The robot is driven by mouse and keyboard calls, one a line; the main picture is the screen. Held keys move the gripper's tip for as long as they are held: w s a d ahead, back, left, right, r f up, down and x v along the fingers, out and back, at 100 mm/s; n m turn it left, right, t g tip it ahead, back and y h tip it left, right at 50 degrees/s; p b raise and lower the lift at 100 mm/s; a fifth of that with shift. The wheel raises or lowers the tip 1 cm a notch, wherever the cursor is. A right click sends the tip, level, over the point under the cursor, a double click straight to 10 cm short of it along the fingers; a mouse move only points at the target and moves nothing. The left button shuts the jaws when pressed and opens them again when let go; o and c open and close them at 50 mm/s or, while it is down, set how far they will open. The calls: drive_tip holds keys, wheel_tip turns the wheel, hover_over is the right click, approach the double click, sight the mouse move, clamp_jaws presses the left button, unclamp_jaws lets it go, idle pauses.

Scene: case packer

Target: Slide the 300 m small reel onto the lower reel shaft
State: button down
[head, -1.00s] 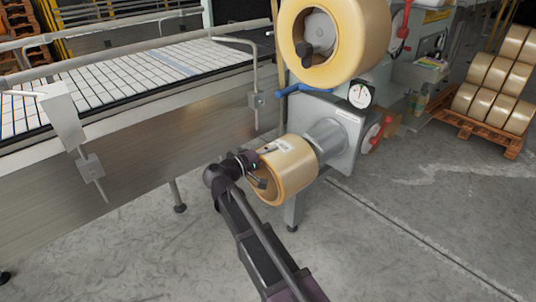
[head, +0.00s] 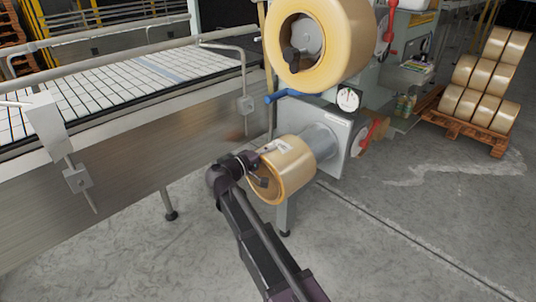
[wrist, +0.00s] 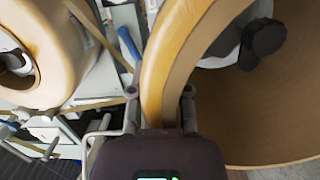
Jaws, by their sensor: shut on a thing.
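The small reel (head: 292,170), a tan tape roll with a white label on top, is in front of the lower grey housing. Its axis lines up roughly with the lower reel shaft's grey cylinder (head: 322,138) behind it. My gripper (head: 256,168) is shut on the near rim. In the wrist view the fingers (wrist: 160,108) straddle the wall of the reel (wrist: 250,140). A black knob (wrist: 265,40) on a grey hub shows inside the reel's core. The reel appears to be around the shaft's end; how far on, I cannot tell.
A larger tan reel (head: 345,45) hangs directly above on the upper shaft. A blue lever (head: 285,96) and a dial gauge (head: 348,99) sit between. The conveyor (head: 120,90) runs along the left. A pallet (head: 462,137) of reels stands at right.

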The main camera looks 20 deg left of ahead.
sight(285, 142)
drive_tip(key=shift+w+a+x, duration=0.2)
drive_tip(key=shift+a+x, duration=0.1)
drive_tip(key=shift+x, duration=2.1)
drive_tip(key=shift+w+a+x, duration=0.15)
drive_tip(key=shift+a+x, duration=0.15)
drive_tip(key=shift+x, duration=2.1)
drive_tip(key=shift+w+a+x, duration=0.2)
drive_tip(key=shift+a+x, duration=0.15)
drive_tip(key=shift+x, duration=2.1)
drive_tip(key=shift+w+d+f, duration=0.1)
drive_tip(key=shift+w, duration=0.15)
drive_tip(key=shift+f, duration=0.25)
drive_tip(key=shift+c, duration=2.4)
unclamp_jaws()
drive_tip(key=shift+s, duration=0.1)
drive_tip(key=shift+v, duration=3.7)
